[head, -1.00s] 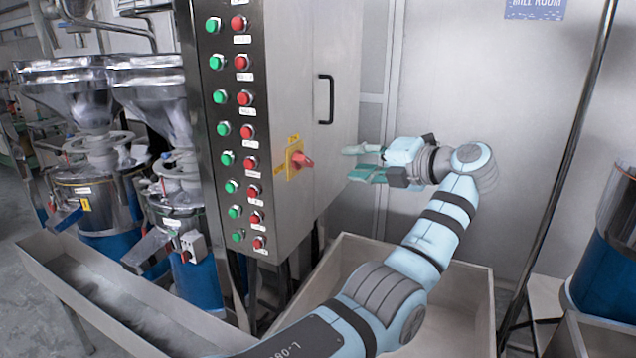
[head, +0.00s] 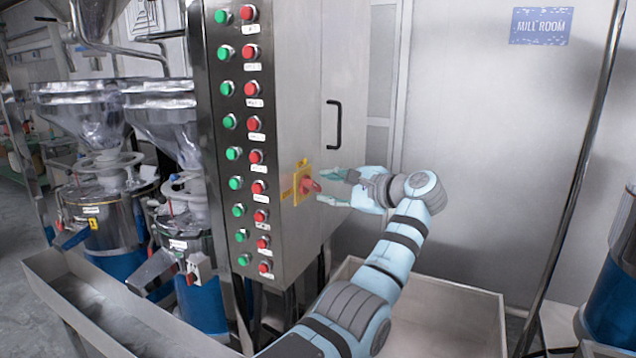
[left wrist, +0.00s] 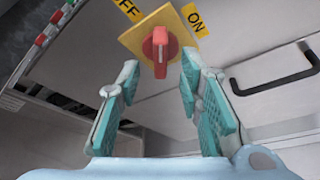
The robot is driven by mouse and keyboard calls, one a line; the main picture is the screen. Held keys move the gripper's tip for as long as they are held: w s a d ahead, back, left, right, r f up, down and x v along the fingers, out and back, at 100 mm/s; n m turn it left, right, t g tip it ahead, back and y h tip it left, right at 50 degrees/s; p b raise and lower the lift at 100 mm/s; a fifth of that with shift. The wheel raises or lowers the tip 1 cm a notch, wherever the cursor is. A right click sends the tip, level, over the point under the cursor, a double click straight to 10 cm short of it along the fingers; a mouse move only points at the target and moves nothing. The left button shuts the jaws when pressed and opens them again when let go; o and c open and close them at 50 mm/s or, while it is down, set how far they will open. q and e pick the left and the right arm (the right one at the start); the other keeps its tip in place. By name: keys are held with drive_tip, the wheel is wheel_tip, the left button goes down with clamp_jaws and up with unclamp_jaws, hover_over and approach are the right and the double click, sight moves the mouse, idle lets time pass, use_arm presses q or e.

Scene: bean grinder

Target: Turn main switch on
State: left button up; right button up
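The main switch is a red rotary knob (head: 310,187) on a yellow plate (head: 297,184) on the side of the steel control cabinet. In the left wrist view the red knob (left wrist: 160,48) shows beyond the fingertips, with its plate between an "OFF" label (left wrist: 128,8) and an "ON" label (left wrist: 194,18). The knob's grip bar points roughly up and down in that view. My left gripper (head: 326,187) is open, its teal fingers just in front of the knob; it also shows in the left wrist view (left wrist: 158,80). I cannot tell whether a finger touches it. My right gripper is not in view.
The steel cabinet (head: 290,80) carries rows of green and red buttons and a black door handle (head: 333,124). A metal bin (head: 450,310) stands below my left arm. Mill machines stand at the left, and a metal pole (head: 577,165) at the right.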

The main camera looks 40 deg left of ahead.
sight(317, 184)
use_arm(q)
drive_tip(key=x, duration=0.4)
drive_tip(key=shift+a+p, duration=0.3)
drive_tip(key=shift+p, duration=0.05)
drive_tip(key=shift+d, duration=0.1)
clamp_jaws()
drive_tip(key=m+p, duration=0.1)
drive_tip(key=p, duration=0.1)
drive_tip(key=m+g+h+p, duration=0.1)
drive_tip(key=m+p, duration=0.1)
drive_tip(key=p, duration=0.1)
drive_tip(key=shift+w+r+p, duration=0.1)
drive_tip(key=shift+r+p, duration=0.1)
drive_tip(key=shift+p, duration=0.1)
unclamp_jaws()
